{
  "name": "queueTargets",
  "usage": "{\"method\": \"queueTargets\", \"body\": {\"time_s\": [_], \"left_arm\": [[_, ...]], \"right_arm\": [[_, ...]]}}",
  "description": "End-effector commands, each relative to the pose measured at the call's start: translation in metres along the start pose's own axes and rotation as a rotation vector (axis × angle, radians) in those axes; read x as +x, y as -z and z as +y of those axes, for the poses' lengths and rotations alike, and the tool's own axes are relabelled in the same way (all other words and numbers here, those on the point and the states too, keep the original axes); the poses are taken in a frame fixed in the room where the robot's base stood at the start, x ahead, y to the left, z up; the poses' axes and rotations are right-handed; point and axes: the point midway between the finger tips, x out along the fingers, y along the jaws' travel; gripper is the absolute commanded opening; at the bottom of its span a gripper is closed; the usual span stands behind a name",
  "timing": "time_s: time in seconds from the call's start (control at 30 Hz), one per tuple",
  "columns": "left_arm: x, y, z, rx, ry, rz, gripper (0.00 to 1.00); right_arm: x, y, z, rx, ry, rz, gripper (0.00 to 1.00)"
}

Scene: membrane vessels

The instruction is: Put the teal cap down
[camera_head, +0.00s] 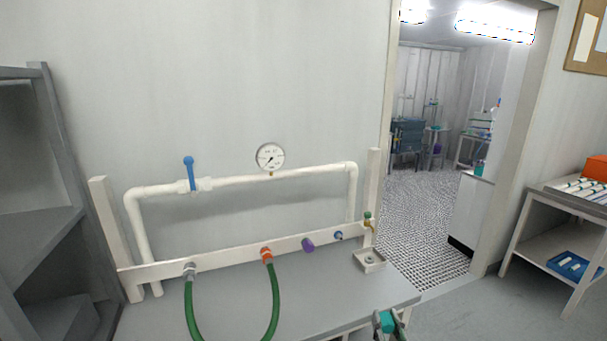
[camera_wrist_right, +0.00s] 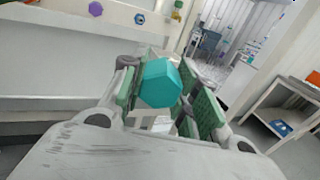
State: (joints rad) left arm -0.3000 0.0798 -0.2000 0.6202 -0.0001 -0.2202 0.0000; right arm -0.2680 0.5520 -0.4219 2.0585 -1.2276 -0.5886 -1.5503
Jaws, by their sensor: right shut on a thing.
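The teal cap (camera_wrist_right: 160,84) is a faceted, hexagonal piece held between the fingers of my right gripper (camera_wrist_right: 168,98) in the right wrist view. In the head view the right gripper (camera_head: 390,323) shows at the bottom edge with the teal cap (camera_head: 385,321) in it, by the right front corner of the grey bench (camera_head: 330,290). My right gripper is shut on the cap. The cap appears apart from the bench surface, though its exact height is hard to tell. My left gripper is not in view.
A white rail (camera_head: 215,258) carries an orange fitting (camera_head: 266,256), a purple cap (camera_head: 308,245) and a blue piece (camera_head: 338,236). Green hoses (camera_head: 275,300) hang over the bench. A small tray (camera_head: 369,262) sits under a tap. The bench's right front area is clear.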

Motion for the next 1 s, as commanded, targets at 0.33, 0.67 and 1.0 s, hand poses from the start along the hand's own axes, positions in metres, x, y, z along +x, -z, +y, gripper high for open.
{"method": "queueTargets", "body": {"time_s": [0.33, 0.67, 1.0], "left_arm": [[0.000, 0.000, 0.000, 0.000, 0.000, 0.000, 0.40], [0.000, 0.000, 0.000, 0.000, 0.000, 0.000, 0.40], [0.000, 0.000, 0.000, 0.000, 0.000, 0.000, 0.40]], "right_arm": [[-0.024, 0.033, -0.001, -0.001, 0.006, 0.005, 0.00], [-0.043, 0.054, 0.000, 0.001, -0.001, 0.001, 0.00], [-0.044, 0.055, 0.000, 0.002, -0.002, 0.000, 0.00]]}}
